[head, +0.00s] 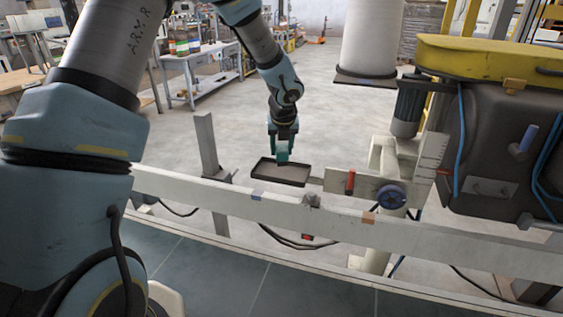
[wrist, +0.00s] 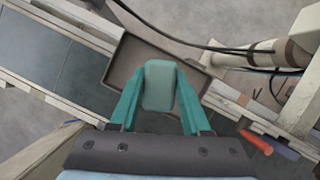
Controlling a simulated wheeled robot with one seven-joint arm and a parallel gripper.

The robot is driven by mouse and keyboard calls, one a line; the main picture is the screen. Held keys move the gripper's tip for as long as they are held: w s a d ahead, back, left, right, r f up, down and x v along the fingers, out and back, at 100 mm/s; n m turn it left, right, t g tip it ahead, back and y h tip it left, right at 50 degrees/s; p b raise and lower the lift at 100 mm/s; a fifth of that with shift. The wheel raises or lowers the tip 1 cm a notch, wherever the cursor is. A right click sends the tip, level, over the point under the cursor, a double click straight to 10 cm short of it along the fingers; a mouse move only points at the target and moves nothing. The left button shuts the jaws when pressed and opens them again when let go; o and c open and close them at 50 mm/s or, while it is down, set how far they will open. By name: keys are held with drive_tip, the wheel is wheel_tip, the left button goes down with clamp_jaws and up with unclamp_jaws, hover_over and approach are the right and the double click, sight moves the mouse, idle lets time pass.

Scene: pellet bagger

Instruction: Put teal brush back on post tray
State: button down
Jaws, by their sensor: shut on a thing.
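My gripper (head: 281,150) is over the post tray (head: 298,178), a dark shallow rectangular tray with a raised rim beside the rail. In the wrist view the two teal fingers of my gripper (wrist: 160,108) are shut on the teal brush (wrist: 160,80), a pale teal block between them. In the wrist view the brush lies in front of the tray (wrist: 128,62), whose rim shows around it. The underside of the brush is hidden, and I cannot tell whether it touches the tray floor. In the head view the brush is hard to tell from the teal fingers.
A light rail (head: 330,222) runs across in front of the tray. Right of the tray are a red handle (head: 350,182), a blue knob (head: 391,196) and the large dark machine (head: 500,140). An upright grey post (head: 207,145) stands to the left. Open floor lies behind the tray.

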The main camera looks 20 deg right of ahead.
sight(282, 160)
drive_tip(key=shift+f, duration=2.05)
drive_tip(key=shift+f, duration=0.1)
drive_tip(key=shift+c, duration=1.8)
unclamp_jaws()
